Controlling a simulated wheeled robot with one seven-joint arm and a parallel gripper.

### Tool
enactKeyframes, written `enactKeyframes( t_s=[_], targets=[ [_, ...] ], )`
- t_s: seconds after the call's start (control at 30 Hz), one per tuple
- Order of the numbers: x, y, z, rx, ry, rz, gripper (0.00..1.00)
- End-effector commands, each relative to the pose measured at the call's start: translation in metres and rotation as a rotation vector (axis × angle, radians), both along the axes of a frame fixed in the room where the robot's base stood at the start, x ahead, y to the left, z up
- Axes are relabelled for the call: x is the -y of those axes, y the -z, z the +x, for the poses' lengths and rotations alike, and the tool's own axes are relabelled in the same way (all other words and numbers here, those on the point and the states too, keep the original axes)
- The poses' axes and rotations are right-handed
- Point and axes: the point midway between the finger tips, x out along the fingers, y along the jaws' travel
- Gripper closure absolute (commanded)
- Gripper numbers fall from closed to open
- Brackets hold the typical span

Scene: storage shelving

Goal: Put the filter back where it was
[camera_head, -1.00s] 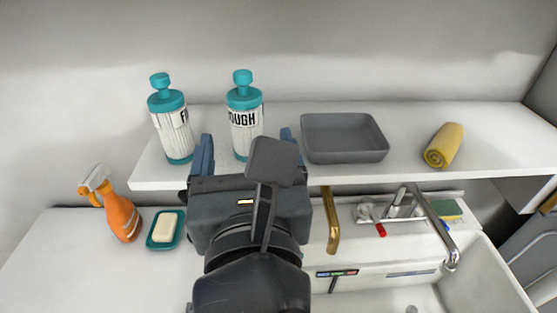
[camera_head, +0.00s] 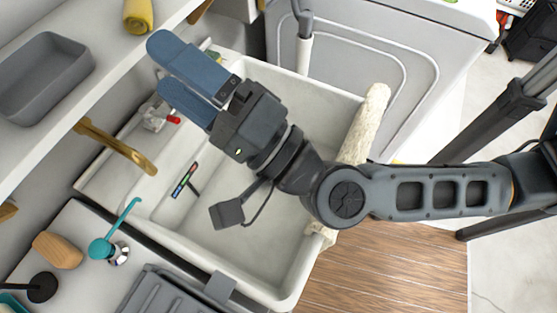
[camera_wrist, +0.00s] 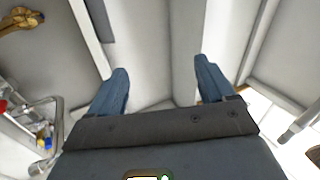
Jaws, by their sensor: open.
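I cannot make out a filter in either current view. My gripper (camera_head: 165,67) has two blue fingers and reaches over the far left part of the white sink (camera_head: 245,205) in the head view. In the wrist view my gripper (camera_wrist: 160,72) is open, its fingers well apart, with nothing between them. My gripper and forearm hide part of the faucet and the sink's back edge in the head view.
A shelf holds a grey tray (camera_head: 45,75) and a rolled yellow cloth (camera_head: 138,15). A brass bracket (camera_head: 115,145) is beneath it. A teal brush (camera_head: 103,247) and wooden block (camera_head: 58,250) are on the counter. A cream towel (camera_head: 365,125) hangs over the sink edge beside a white appliance (camera_head: 395,55).

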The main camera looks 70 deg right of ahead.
Motion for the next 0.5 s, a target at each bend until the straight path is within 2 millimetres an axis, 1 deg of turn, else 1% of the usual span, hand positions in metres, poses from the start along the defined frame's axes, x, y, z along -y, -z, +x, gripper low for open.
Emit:
enactKeyframes(
  t_s=[0.03,0.17,0.3,0.4,0.5],
  targets=[
    [0.004,0.01,-0.014,-0.057,0.027,-0.138,0.18],
    [0.002,0.036,-0.046,-0.205,0.062,-0.491,0.18],
    [0.001,0.072,-0.084,-0.395,0.064,-0.855,0.18],
    [0.0,0.097,-0.112,-0.528,0.042,-1.081,0.18],
    [0.001,0.117,-0.137,-0.635,0.008,-1.252,0.18]
  ],
)
